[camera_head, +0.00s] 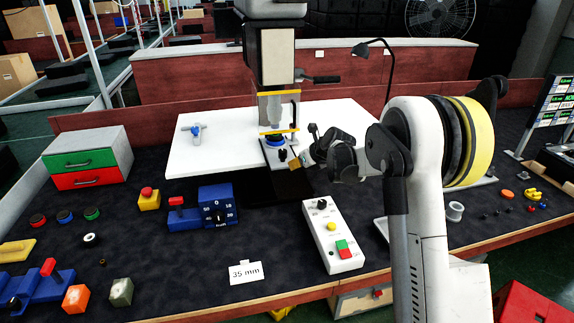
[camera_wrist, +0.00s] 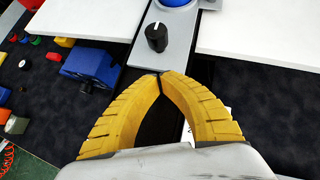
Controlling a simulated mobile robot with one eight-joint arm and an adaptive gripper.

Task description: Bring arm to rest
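My arm reaches in from the right in the head view, and my gripper (camera_head: 297,163) hangs over the grey strip in front of the machine. In the wrist view its two yellow fingers (camera_wrist: 160,76) curve inward and their tips meet, with nothing seen between them. A black knob (camera_wrist: 157,37) on the grey plate (camera_wrist: 176,57) lies just beyond the fingertips, with a gap showing in that view. The knob also shows small in the head view (camera_head: 282,154). The exact height of the fingertips above the plate cannot be told.
The machine (camera_head: 277,55) stands behind the gripper on a white table (camera_head: 340,118). A white control box (camera_head: 334,240) with buttons and a blue dial unit (camera_head: 218,206) stand in front. A drawer box (camera_head: 92,158) is at left. The dark bench (camera_head: 180,255) has free room at front left.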

